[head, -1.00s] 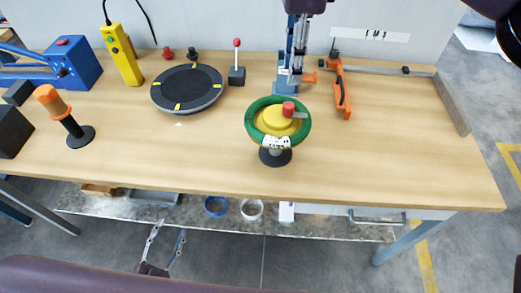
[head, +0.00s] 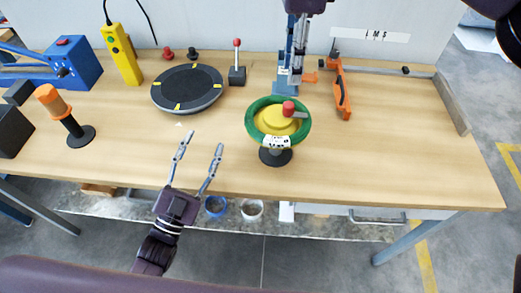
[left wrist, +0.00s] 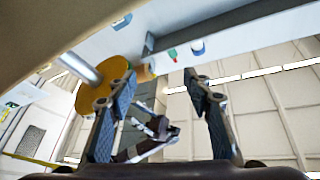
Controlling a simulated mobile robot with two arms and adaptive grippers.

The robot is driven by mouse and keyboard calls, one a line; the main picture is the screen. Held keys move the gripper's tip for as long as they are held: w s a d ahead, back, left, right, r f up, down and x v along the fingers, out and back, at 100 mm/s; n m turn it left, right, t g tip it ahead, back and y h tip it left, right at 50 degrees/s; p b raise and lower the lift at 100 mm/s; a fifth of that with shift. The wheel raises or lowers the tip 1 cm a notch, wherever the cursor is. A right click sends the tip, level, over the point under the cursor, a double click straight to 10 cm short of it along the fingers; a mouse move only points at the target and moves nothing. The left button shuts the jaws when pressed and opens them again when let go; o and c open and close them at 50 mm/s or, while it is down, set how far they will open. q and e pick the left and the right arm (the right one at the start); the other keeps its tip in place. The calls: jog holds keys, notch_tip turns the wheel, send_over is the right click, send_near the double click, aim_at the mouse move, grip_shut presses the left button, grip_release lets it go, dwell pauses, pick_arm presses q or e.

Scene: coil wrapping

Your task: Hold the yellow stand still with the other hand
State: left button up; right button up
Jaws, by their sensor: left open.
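The yellow stand (head: 270,120) is a round yellow top on a dark round foot (head: 275,157), on the table right of centre. A green coil (head: 251,113) lies around its top, and a red knob (head: 288,108) stands on it. My left gripper (head: 203,148) is open and empty at the table's front edge, left of the stand and apart from it. Its two spread fingers also show in the left wrist view (left wrist: 160,92). My right gripper (head: 296,68) hangs at the top, beyond the stand; its fingers look close together and I cannot tell their state.
A dark turntable (head: 187,87) with yellow marks lies left of the stand. An orange-handled tool (head: 72,116) stands at left, an orange clamp (head: 342,90) at the back right. The table (head: 400,160) is clear right of the stand.

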aim_at(277, 131)
pick_arm(q)
jog(key=d+n+g, duration=0.1)
jog(key=d, duration=0.3)
jog(key=d+n+g, duration=0.1)
jog(key=d+g, duration=0.1)
jog(key=d, duration=0.3)
jog(key=d+n+g, duration=0.1)
jog(key=d+g, duration=0.1)
jog(key=d, duration=0.2)
jog(key=shift+w+d+n+h, duration=0.15)
jog(key=shift+d+n+h, duration=0.1)
jog(key=shift+n+h, duration=0.15)
jog(key=shift+w+d, duration=0.1)
jog(key=shift+d, duration=0.15)
jog(key=x, duration=0.7)
jog(key=shift+w+d+f, duration=0.1)
jog(key=shift+w+f, duration=0.05)
jog(key=shift+f, duration=0.05)
grip_shut()
